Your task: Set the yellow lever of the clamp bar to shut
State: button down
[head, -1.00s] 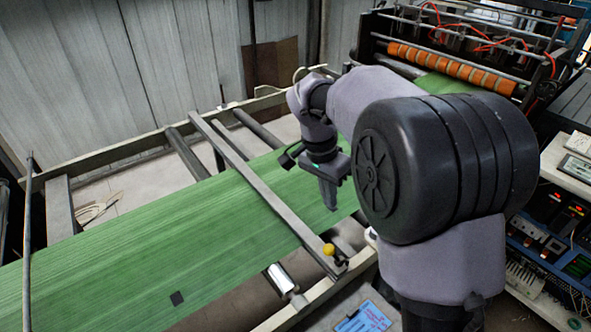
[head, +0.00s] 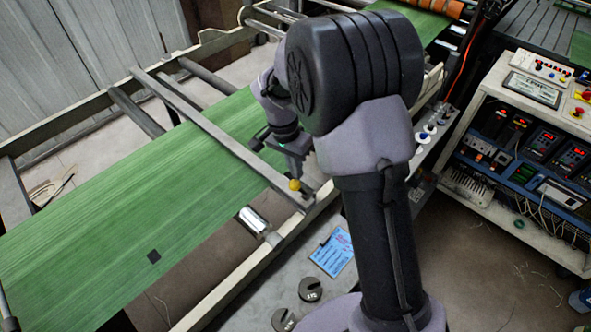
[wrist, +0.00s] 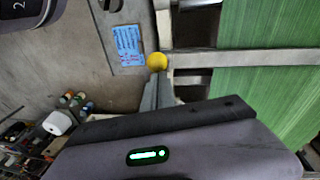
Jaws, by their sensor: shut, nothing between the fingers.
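The clamp bar (head: 205,118) is a long grey bar lying across the green web (head: 140,205). The lever's yellow ball knob (head: 295,185) is at the bar's near right end. In the wrist view the knob (wrist: 157,61) stands just off the end of the bar (wrist: 245,60). The lever's arm is hardly visible, so I cannot tell its angle. My gripper (head: 294,174) is shut and empty, its fingertips right at the knob. In the wrist view the fingers (wrist: 158,88) point at the knob and overlap its lower edge; I cannot tell whether they touch.
A pale frame rail (head: 250,262) runs below the bar's end, with a shiny roller (head: 255,222) beside it. A blue label (head: 332,252) and dark knobs (head: 311,288) sit on a grey panel. A control cabinet (head: 530,130) stands at the right.

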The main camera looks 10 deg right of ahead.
jog(key=shift+f, duration=0.1)
jog(key=shift+s+a+f+b, duration=0.4)
jog(key=shift+a+b, duration=0.2)
jog(key=shift+b, duration=0.05)
jog(key=shift+s+a+r, duration=0.1)
jog(key=shift+s+a, duration=0.05)
jog(key=shift+a, duration=0.05)
jog(key=shift+r, duration=0.1)
